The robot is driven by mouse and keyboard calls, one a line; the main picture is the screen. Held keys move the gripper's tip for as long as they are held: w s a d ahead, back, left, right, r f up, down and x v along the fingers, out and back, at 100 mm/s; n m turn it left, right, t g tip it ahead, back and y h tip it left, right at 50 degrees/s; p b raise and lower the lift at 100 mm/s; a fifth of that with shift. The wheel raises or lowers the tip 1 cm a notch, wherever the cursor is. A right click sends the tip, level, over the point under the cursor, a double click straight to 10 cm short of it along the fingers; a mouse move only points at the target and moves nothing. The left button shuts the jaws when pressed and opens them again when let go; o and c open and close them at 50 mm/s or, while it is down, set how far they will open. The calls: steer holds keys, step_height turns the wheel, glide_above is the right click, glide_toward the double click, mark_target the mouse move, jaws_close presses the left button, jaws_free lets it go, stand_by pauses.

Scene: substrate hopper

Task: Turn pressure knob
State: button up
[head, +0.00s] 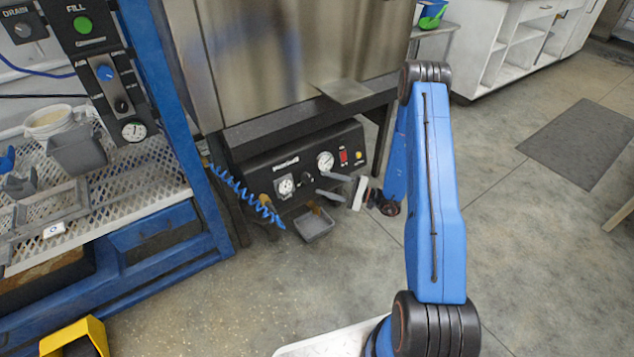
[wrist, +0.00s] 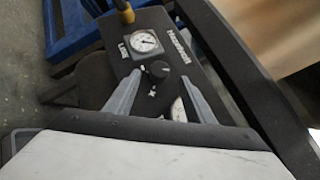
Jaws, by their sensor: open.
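The black knob (head: 307,178) sits on the dark control panel (head: 265,179) between two round gauges. In the wrist view the knob (wrist: 158,69) shows between my finger tips, with a light pointer mark on it. My gripper (head: 318,184) is open and empty in front of the panel. In the wrist view its two grey fingers (wrist: 160,77) stand one on each side of the knob, with gaps to it. I cannot tell whether the tips reach the knob's depth.
The left gauge (head: 285,187) and right gauge (head: 325,162) flank the knob. A red switch (head: 343,157) and yellow button (head: 359,155) are further right. A blue coiled hose (head: 240,193) hangs at the left. A grey tray (head: 314,225) is below. A blue-framed rack (head: 170,110) stands left.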

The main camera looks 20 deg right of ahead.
steer(key=v, duration=1.2)
steer(key=shift+f, duration=0.1)
steer(key=shift+a, duration=0.1)
